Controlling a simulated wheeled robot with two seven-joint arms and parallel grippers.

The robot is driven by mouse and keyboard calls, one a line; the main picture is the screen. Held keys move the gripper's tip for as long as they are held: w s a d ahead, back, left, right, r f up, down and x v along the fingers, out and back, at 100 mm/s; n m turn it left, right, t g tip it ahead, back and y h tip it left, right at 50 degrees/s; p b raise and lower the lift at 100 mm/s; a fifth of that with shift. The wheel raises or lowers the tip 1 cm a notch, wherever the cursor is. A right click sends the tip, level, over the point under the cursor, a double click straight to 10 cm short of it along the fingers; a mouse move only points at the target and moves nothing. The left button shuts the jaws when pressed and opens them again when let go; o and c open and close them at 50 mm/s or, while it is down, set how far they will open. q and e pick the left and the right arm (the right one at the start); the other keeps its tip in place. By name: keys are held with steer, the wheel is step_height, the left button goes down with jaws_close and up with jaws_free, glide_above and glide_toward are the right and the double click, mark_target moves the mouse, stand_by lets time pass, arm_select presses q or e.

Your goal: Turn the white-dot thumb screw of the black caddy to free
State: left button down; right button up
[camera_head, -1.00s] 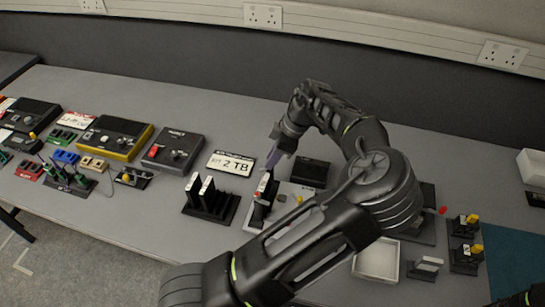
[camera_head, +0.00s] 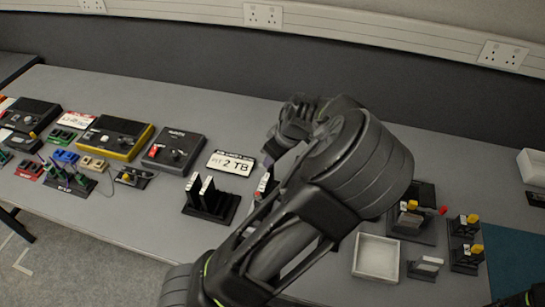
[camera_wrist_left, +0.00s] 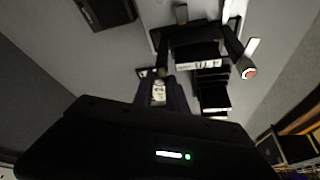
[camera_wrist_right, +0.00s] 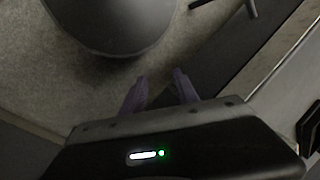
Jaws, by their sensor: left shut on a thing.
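In the left wrist view, my left gripper (camera_wrist_left: 161,98) is shut on a small dark piece with white marks, which looks like the white-dot thumb screw (camera_wrist_left: 158,90). The black caddy (camera_wrist_left: 195,35) lies just beyond the fingertips, with a pale strip on its front edge. A second arm of it ends in a red-and-white knob (camera_wrist_left: 249,72). In the head view the gripper (camera_head: 268,160) comes down at the caddy (camera_head: 264,184), and my arm hides most of it. My right gripper (camera_wrist_right: 158,92) is open and empty, away from the caddy.
A black rack (camera_head: 211,204) with upright white-edged drives stands just left of the caddy. A "2 TB" sign (camera_head: 231,164) lies behind it. A white tray (camera_head: 377,257) and small yellow-topped fixtures (camera_head: 467,258) are on the right.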

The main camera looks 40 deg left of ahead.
arm_select(q)
steer(key=shift+s+m+t, duration=0.1)
steer(key=shift+m+t, duration=0.6)
steer(key=shift+m, duration=1.2)
steer(key=c, duration=1.3)
jaws_free()
steer(key=v, duration=0.8)
steer(key=shift+a, duration=0.2)
